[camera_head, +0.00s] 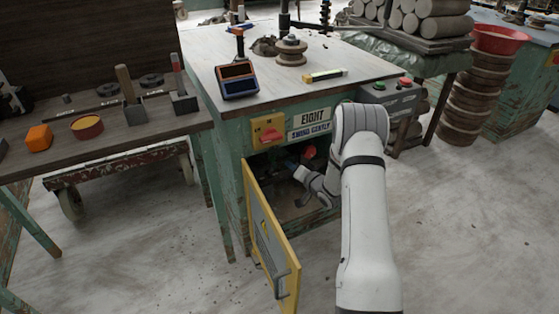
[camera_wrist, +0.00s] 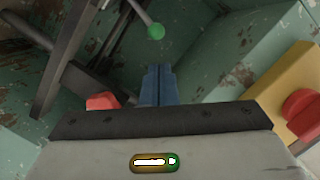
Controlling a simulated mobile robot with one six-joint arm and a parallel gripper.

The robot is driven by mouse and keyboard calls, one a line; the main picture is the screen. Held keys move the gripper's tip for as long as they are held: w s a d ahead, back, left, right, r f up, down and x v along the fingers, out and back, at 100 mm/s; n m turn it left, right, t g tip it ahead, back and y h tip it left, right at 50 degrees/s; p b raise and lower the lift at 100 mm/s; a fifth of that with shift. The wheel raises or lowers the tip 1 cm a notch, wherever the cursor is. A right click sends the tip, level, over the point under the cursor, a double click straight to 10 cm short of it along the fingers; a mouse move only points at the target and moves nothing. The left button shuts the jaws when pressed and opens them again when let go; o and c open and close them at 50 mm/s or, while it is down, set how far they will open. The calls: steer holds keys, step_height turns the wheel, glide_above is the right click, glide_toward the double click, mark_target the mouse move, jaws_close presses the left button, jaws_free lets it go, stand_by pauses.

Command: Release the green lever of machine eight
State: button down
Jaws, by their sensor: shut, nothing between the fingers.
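Machine eight (camera_head: 228,150) is a green cabinet with an "EIGHT / SWING GENTLY" sign. Its yellow-edged door (camera_head: 270,240) hangs open at the front. My arm reaches into the dark opening. In the wrist view, the green lever shows as a round green knob (camera_wrist: 156,31) on a thin metal rod that runs up to the left. My gripper (camera_wrist: 158,70) has its blue fingers together and empty, pointing towards the knob. A gap shows between fingertips and knob in the picture; whether they touch in depth is unclear. The green knob cannot be made out in the head view.
Inside the cabinet, a red knob (camera_wrist: 102,101) lies left of my fingers and dark bars (camera_wrist: 72,55) stand beyond it. A yellow plate with a red switch (camera_wrist: 303,108) is at right. A workbench (camera_head: 150,118) with tools stands left; open floor lies in front.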

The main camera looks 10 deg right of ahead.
steer(key=v, duration=0.5)
steer(key=shift+s+d+f+p, duration=0.15)
steer(key=shift+s+d+p, duration=0.1)
steer(key=shift+p, duration=0.15)
steer(key=s+r+n+g+h, duration=0.2)
steer(key=s+r+g+h, duration=0.45)
steer(key=r, duration=0.65)
steer(key=s+a+r+n+g, duration=0.1)
steer(key=s+a+r+g, duration=0.1)
steer(key=s, duration=0.8)
steer(key=s+a+r+n+g, duration=0.1)
steer(key=s+a+r+g, duration=0.1)
steer(key=s, duration=0.9)
steer(key=s+a+r+g, duration=0.2)
steer(key=s+r+g, duration=0.1)
steer(key=s, duration=0.7)
steer(key=shift+s+a+r+n, duration=0.25)
steer(key=shift+s+r+n, duration=0.05)
steer(key=shift+r+n, duration=0.1)
